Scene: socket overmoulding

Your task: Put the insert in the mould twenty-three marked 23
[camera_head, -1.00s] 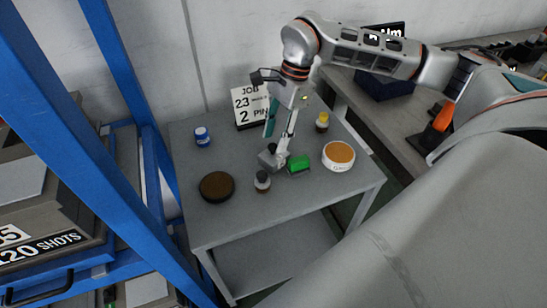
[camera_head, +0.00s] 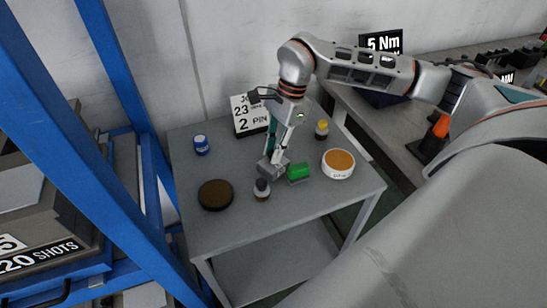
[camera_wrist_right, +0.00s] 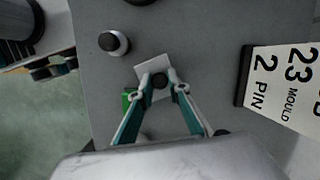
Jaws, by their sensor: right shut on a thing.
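My right gripper (camera_head: 270,158) is low over the grey table and shut on a small grey block, the insert (camera_head: 270,170). In the right wrist view, the fingertips (camera_wrist_right: 160,82) close around a dark round part on this pale block (camera_wrist_right: 150,66). I cannot tell whether the block still touches the table. A green block (camera_head: 298,173) is right beside it. A job card (camera_head: 250,115) at the back reads 23 mould, 2 pin; it also shows in the right wrist view (camera_wrist_right: 283,88). No mould marked 23 is visible. My left gripper is not in view.
Around the gripper stand a dark-capped bottle (camera_head: 261,190), a brown-topped disc (camera_head: 215,195), a blue jar (camera_head: 201,145), a yellow-capped bottle (camera_head: 321,130) and an orange-topped tub (camera_head: 338,164). A blue rack (camera_head: 125,130) with labelled grey units is at left; a bench (camera_head: 385,135) is at right.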

